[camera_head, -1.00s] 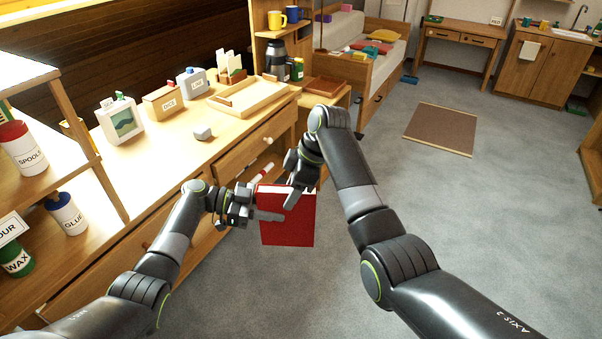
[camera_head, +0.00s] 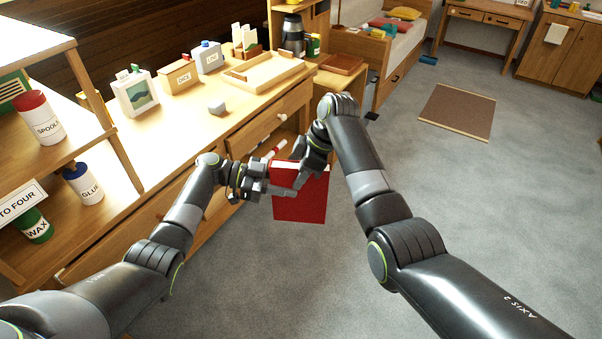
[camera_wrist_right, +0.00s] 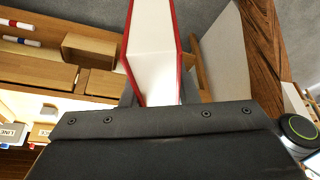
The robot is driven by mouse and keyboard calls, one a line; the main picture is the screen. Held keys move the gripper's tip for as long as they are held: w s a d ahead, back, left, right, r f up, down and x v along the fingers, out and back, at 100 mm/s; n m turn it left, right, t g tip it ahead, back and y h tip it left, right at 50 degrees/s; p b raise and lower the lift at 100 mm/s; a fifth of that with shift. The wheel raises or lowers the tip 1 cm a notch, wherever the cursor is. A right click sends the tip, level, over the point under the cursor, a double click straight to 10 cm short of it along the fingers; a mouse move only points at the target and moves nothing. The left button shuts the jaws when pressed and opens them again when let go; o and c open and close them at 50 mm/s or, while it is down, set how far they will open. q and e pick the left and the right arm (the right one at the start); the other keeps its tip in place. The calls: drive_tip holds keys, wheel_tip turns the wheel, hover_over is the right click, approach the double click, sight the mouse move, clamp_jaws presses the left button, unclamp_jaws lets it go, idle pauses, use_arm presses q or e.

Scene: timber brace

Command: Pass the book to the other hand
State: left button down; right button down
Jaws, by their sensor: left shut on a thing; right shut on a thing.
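A red book (camera_head: 300,205) with white pages hangs upright in the air in front of the workbench in the head view. My left gripper (camera_head: 283,188) is shut on its upper left part. My right gripper (camera_head: 305,178) is shut on the book near its top right. Both grippers hold the book together. In the right wrist view the book (camera_wrist_right: 153,52) rises from between the right fingers, with the white page edges and red cover showing. The fingertips are partly hidden by the book and the gripper body.
The wooden workbench (camera_head: 195,135) with a tray (camera_head: 262,72), labelled boxes and a grey block (camera_head: 217,107) stands at left. A shelf with tins (camera_head: 40,118) is at far left. A brown mat (camera_head: 457,111) lies on open grey floor at right.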

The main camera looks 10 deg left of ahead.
use_arm(q)
drive_tip(key=c, duration=1)
unclamp_jaws()
drive_tip(key=shift+c, duration=0.2)
drive_tip(key=w+v, duration=0.1)
drive_tip(key=v, duration=1.1)
drive_tip(key=s+a+f+n+y, duration=0.2)
drive_tip(key=s+f+n+y, duration=0.3)
drive_tip(key=f, duration=0.7)
drive_tip(key=s+a+f+n+y, duration=0.15)
drive_tip(key=s+f+n, duration=0.25)
drive_tip(key=s+f, duration=0.65)
drive_tip(key=s+a+f+n+y, duration=0.1)
drive_tip(key=s+f+n+y, duration=0.3)
drive_tip(key=f, duration=1)
drive_tip(key=s+f+n+y, duration=0.1)
drive_tip(key=s+f, duration=0.3)
drive_tip(key=s, duration=0.7)
drive_tip(key=s+f+n+y, duration=0.2)
drive_tip(key=s+f, duration=0.3)
drive_tip(key=s, duration=0.6)
drive_tip(key=s+f+n+y, duration=0.1)
drive_tip(key=s+f+y, duration=0.2)
drive_tip(key=s, duration=0.9)
wheel_tip(320, 180, down, 2)
drive_tip(key=shift+a+f+n, duration=0.2)
drive_tip(key=shift+a+n, duration=0.15)
drive_tip(key=shift+n, duration=0.05)
